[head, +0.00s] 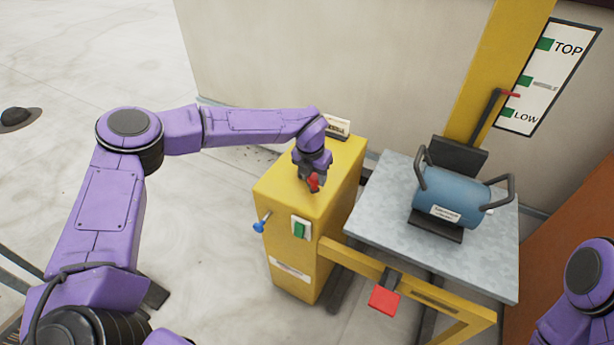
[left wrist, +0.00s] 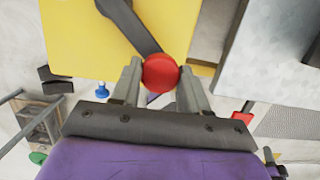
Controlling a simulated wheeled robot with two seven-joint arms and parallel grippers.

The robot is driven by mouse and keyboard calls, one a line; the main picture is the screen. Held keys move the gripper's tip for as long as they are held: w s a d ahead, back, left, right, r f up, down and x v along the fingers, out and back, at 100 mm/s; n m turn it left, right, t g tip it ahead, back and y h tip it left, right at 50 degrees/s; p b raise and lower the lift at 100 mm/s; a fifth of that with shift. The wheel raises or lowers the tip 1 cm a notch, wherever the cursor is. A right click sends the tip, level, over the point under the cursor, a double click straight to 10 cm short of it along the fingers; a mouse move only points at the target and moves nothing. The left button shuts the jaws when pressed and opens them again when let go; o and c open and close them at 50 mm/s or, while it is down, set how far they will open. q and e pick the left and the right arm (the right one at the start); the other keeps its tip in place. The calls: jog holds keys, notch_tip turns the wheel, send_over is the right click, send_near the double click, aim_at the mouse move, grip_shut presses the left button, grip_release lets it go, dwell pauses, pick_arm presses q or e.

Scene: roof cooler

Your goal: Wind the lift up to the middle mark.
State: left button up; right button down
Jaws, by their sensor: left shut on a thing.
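My left gripper (head: 314,182) is over the top of the yellow winch box (head: 290,195). It is shut on the red knob (left wrist: 160,73) of a dark crank arm (left wrist: 130,22), seen in the left wrist view. The lift's grey platform (head: 380,215) carries a blue cylinder with dark handles (head: 450,197). A white scale board (head: 540,95) has green marks reading TOP and LOW, with a middle mark (head: 523,81) between. The red pointer (head: 510,95) stands between the LOW and middle marks. My right gripper is out of view.
The box front has a blue knob (head: 259,226) and a green switch (head: 299,229). A red pedal (head: 384,300) sticks out below the platform. A yellow mast (head: 500,60) rises behind it. Open pale floor lies to the left.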

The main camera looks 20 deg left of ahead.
pick_arm(q)
jog(key=shift+w+d, duration=0.1)
jog(key=shift+d, duration=0.4)
jog(key=shift+w+d, duration=0.55)
jog(key=shift+w, duration=0.15)
jog(key=shift+w+d+r+b, duration=0.1)
jog(key=shift+w+d+b, duration=0.3)
jog(key=shift+w, duration=0.6)
jog(key=shift+w+d, duration=0.3)
jog(key=shift+w, duration=0.6)
jog(key=shift+w, duration=0.1)
